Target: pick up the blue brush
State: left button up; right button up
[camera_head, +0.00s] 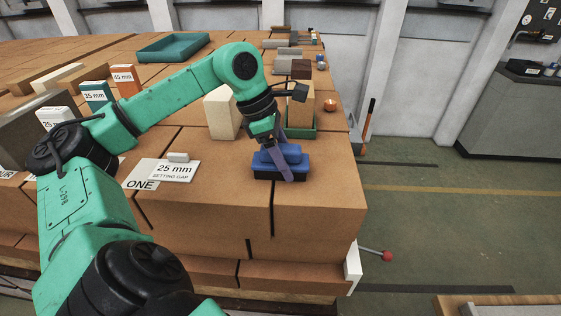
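The blue brush (268,160) has a blue body and a dark underside. It sits on the top of the brick stack near the front right edge. My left gripper (284,172) points down at it from above, with one finger crossing in front of the brush. The other finger is hidden or hard to make out, so I cannot tell whether the gripper is closed on the brush. The brush appears to rest on the bricks. My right gripper is not in view.
A green tray (307,134) with a brick stands just behind the brush, and a cream block (220,114) stands to the left. A white "25 mm" card (175,172) lies at left. A teal tray (172,48) is farther back. The stack drops off at right.

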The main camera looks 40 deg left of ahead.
aim_at(286, 147)
pick_arm(q)
jog(key=c, duration=0.5)
jog(key=shift+c, duration=0.7)
jog(key=shift+r, duration=0.15)
notch_tip(286, 147, up, 20)
jog(key=p, duration=1)
jog(key=shift+p, duration=0.35)
